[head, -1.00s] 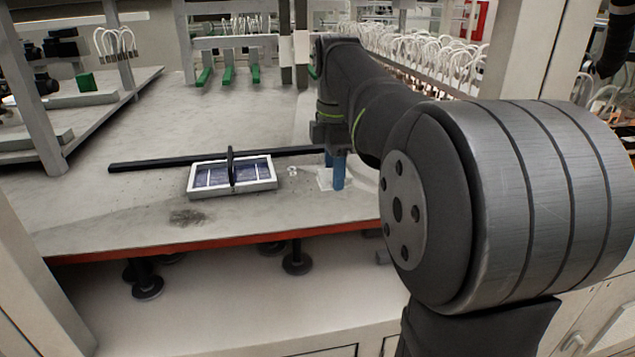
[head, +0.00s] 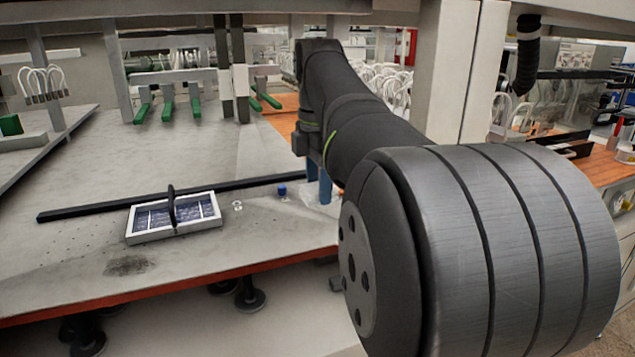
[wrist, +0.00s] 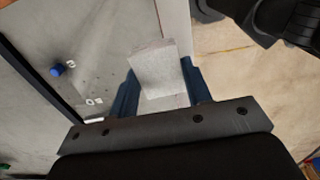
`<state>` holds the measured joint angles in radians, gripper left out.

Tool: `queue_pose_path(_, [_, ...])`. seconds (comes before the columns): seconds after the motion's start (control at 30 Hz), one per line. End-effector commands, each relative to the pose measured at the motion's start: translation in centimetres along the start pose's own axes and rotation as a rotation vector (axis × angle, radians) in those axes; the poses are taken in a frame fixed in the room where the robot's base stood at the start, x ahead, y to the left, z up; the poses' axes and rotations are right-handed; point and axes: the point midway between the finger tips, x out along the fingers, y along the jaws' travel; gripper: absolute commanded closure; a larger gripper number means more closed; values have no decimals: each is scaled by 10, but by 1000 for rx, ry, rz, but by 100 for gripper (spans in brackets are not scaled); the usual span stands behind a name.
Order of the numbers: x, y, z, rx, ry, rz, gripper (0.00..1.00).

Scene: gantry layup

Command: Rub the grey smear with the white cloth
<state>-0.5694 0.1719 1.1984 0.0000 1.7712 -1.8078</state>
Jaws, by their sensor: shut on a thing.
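The grey smear (head: 128,265) is a dark, speckled patch on the grey tabletop near its front edge, left of centre in the head view. My gripper (head: 318,190) is at the right part of the table, well to the right of the smear. In the wrist view its blue fingers (wrist: 160,88) are shut on the white cloth (wrist: 155,68), which stands out as a pale square between them. The cloth also shows in the head view (head: 306,196), partly hidden by the fingers. I cannot tell whether it touches the table.
A white-framed tray (head: 133,239) with dark panels and an upright black handle stands between smear and gripper. A long black bar (head: 85,211) lies behind it. A blue cap (head: 282,190) and a small white ring (head: 238,206) lie left of the gripper.

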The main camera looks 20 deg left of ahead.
Motion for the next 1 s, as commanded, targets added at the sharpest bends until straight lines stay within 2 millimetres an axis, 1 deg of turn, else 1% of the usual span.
queue_pose_path(0.07, [0, 2, -3, -7, 0, 0, 74])
queue_pose_path(0.17, [1, 10, -14, -36, 0, -2, 74])
queue_pose_path(0.27, [1, 26, -37, -93, 0, -1, 74])
queue_pose_path(0.37, [3, 44, -70, -169, 0, -2, 74])
queue_pose_path(0.4, [3, 52, -86, -202, 0, -1, 74])
queue_pose_path(0.47, [4, 61, -109, -252, 0, -1, 74])
queue_pose_path(0.5, [5, 67, -125, -285, 0, -1, 74])
queue_pose_path(0.57, [7, 75, -150, -333, 0, -1, 74])
queue_pose_path(0.6, [8, 79, -167, -366, 0, -1, 74])
queue_pose_path(0.67, [10, 84, -193, -416, 0, -1, 74])
queue_pose_path(0.7, [11, 87, -210, -448, 0, -1, 74])
queue_pose_path(0.77, [13, 90, -237, -497, 0, -1, 74])
queue_pose_path(0.8, [15, 92, -255, -529, 0, -2, 74])
queue_pose_path(0.87, [17, 92, -283, -577, 0, -1, 74])
queue_pose_path(0.9, [19, 91, -300, -608, 0, -2, 74])
queue_pose_path(1.0, [23, 88, -339, -675, 0, -1, 74])
